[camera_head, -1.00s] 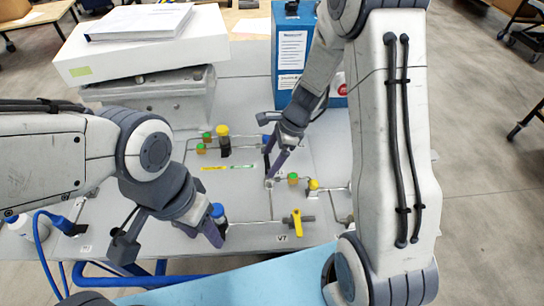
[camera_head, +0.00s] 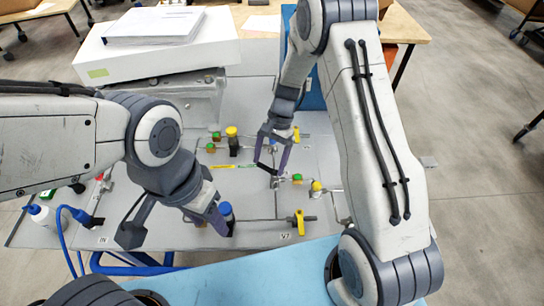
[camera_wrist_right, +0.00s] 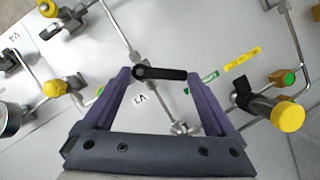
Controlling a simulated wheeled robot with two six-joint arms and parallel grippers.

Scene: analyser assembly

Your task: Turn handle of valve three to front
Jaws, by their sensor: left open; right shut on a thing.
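My right gripper (camera_head: 269,168) is over the middle of the grey panel. In the right wrist view its purple fingers (camera_wrist_right: 160,78) close on the two ends of a short black valve handle (camera_wrist_right: 162,73). The handle lies crosswise between the fingertips, on a thin metal pipe. A small label (camera_wrist_right: 139,99) lies beside it; I cannot tell its number surely. My left gripper (camera_head: 216,222) is low at the panel's left-centre, beside a blue-capped part (camera_head: 225,209). It is open; its fingers partly hide one another.
A yellow valve handle (camera_head: 299,222) stands at the front right. Yellow-capped (camera_head: 232,131) and green-capped (camera_head: 297,178) fittings stand along the pipes. A white box with papers (camera_head: 150,45) sits at the back left. A blue case is partly hidden behind my right arm.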

